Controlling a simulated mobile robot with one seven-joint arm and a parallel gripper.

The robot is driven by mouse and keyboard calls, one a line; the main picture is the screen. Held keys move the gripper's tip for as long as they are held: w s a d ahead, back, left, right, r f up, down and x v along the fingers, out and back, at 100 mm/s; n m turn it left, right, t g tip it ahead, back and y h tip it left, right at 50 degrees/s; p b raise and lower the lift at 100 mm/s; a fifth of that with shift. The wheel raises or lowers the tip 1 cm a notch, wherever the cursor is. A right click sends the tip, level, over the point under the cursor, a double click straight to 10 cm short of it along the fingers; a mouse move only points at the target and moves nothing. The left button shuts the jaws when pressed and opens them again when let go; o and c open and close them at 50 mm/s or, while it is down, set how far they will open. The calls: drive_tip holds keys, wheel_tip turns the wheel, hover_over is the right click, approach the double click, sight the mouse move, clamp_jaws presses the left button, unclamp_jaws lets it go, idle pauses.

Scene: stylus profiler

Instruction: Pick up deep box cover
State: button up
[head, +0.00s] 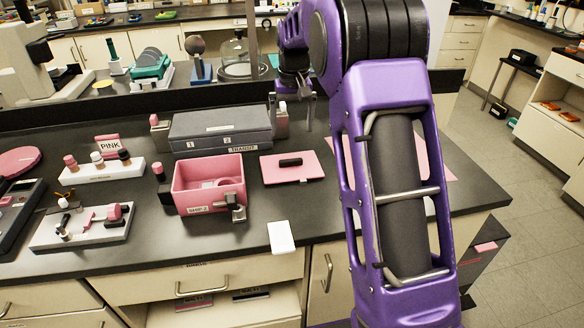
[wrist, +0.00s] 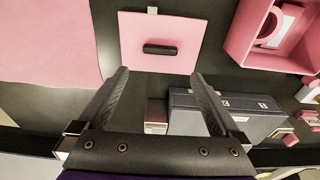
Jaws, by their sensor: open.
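The deep box cover looks to be the flat pink square lid (head: 284,174) with a black bar handle (head: 290,162), lying on the dark bench right of the open pink box (head: 208,200). In the wrist view the lid (wrist: 162,28) is ahead of the fingertips, its handle (wrist: 161,49) centred between their lines. My gripper (wrist: 160,76) is open and empty, apart from the lid. In the head view it shows small (head: 303,108), above and behind the lid, partly hidden by my purple arm. The pink box also shows in the wrist view (wrist: 250,50).
A grey case (head: 220,128) stands behind the pink box, with a metal block (head: 281,124) at its right end. A pink sheet (wrist: 45,40) lies to the other side of the lid. A small white piece (head: 281,237) is at the bench's front edge. Racks and fixtures crowd the left.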

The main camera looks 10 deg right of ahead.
sight(291, 160)
drive_tip(key=f, duration=0.3)
drive_tip(key=w+f, duration=0.1)
drive_tip(key=f, duration=0.7)
drive_tip(key=shift+w+f, duration=0.15)
drive_tip(key=shift+f, duration=0.1)
drive_tip(key=c, duration=1.1)
